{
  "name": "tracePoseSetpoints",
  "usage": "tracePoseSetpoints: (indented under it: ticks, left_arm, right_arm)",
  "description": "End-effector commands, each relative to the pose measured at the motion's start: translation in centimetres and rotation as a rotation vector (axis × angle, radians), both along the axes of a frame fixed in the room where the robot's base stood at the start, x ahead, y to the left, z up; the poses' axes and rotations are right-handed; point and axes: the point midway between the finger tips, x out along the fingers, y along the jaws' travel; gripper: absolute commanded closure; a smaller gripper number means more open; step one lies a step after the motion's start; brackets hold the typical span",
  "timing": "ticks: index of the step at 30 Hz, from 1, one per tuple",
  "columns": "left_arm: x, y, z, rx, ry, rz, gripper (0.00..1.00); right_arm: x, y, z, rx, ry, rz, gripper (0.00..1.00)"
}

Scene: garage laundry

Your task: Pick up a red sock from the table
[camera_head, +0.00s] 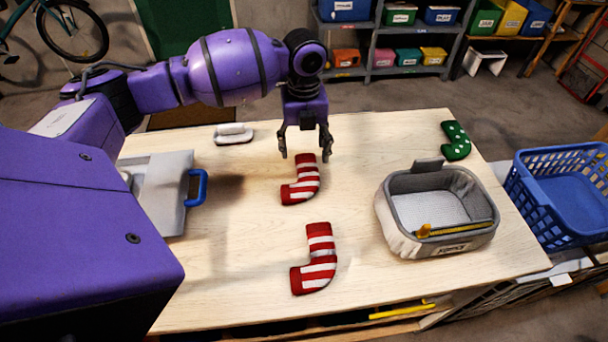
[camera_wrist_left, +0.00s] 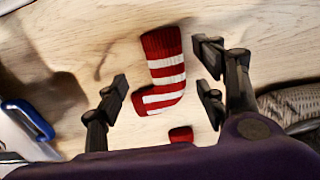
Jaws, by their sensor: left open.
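Two red and white striped socks lie on the wooden table (camera_head: 230,270). The far sock (camera_head: 302,182) is near the table's middle, and the near sock (camera_head: 317,262) is closer to the front edge. My left gripper (camera_head: 306,154) is open and empty above the far sock, at its cuff end. In the left wrist view, one striped sock (camera_wrist_left: 162,72) shows between and beyond the open fingers (camera_wrist_left: 165,90). A small part of another red sock (camera_wrist_left: 181,134) shows below it, mostly hidden by the gripper body. My right gripper is not in view.
A grey and white basket (camera_head: 398,220) stands at the right of the table, with a green dotted sock (camera_head: 455,141) behind it. A box with a blue handle (camera_head: 196,187) is at the left. A blue crate (camera_head: 535,222) stands beyond the right edge.

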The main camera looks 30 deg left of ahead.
Motion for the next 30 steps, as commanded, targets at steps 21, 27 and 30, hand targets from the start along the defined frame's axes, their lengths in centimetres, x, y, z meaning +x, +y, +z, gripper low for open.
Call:
tracePoseSetpoints:
  ticks: [21, 27, 30]
  left_arm:
    - [0.6, -0.5, -5.5, 0.001, -0.003, 0.001, 0.40]
    - [0.6, -0.5, -5.5, 0.000, -0.004, 0.001, 0.66]
    - [0.6, -0.5, -5.5, 0.000, -0.004, 0.001, 0.79]
  right_arm:
    - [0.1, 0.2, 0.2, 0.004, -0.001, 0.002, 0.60]
    - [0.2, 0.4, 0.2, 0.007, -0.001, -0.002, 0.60]
    - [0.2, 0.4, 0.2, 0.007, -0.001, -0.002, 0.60]
